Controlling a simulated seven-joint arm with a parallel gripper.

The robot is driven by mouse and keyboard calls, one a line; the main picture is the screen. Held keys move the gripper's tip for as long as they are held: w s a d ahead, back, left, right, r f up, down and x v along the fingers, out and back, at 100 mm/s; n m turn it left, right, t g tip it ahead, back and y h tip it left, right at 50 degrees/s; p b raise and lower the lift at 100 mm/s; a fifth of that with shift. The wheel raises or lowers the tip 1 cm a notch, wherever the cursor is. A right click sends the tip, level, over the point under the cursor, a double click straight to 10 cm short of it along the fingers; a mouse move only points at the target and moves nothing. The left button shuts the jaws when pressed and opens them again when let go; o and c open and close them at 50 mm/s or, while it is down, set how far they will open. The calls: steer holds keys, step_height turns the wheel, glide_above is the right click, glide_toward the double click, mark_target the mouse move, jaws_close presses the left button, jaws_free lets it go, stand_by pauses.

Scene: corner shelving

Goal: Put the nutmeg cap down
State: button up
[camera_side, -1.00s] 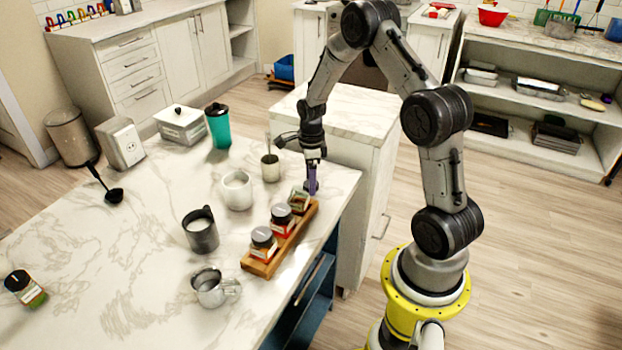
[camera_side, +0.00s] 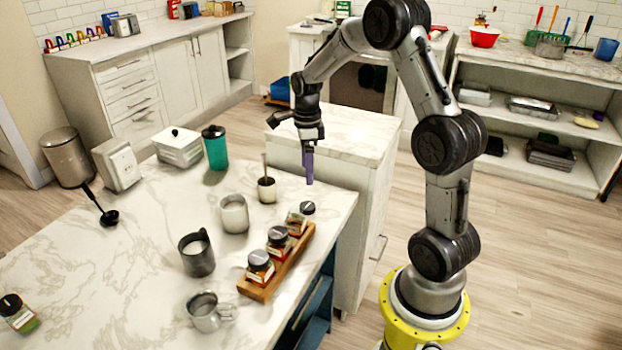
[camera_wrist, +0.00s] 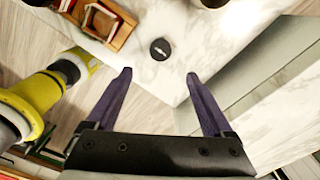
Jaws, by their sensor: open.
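The nutmeg cap (camera_side: 308,208), a small dark disc, lies on the marble island top beside the far end of the wooden spice rack (camera_side: 262,289). In the wrist view the cap (camera_wrist: 160,49) lies flat and clear of the rack, with a light mark on its top. An uncapped jar (camera_side: 296,225) stands at the rack's far end, close to the cap. My gripper (camera_side: 309,182) hovers above the cap with its purple fingers pointing down. In the wrist view my gripper (camera_wrist: 158,74) is open and empty, its fingers apart from the cap.
Two capped jars (camera_side: 278,239) (camera_side: 260,266) stand in the rack. The island's right edge is close to the cap.

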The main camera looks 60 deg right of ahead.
steer(key=s+a+r+n+t, duration=0.2)
steer(key=s+a+r+n, duration=0.1)
steer(key=a+r+n, duration=0.55)
steer(key=s+a+r+n+t, duration=0.1)
steer(key=s+a+r+n, duration=0.1)
steer(key=s+a+n, duration=0.4)
steer(key=s+a+r+n+t, duration=0.2)
steer(key=s+a+n, duration=0.4)
steer(key=s+n, duration=0.4)
steer(key=r+n, duration=0.1)
steer(key=n, duration=0.3)
steer(key=shift+a+r+n+t, duration=0.2)
steer(key=shift+r+n+t, duration=0.05)
steer(key=shift+n+t, duration=0.1)
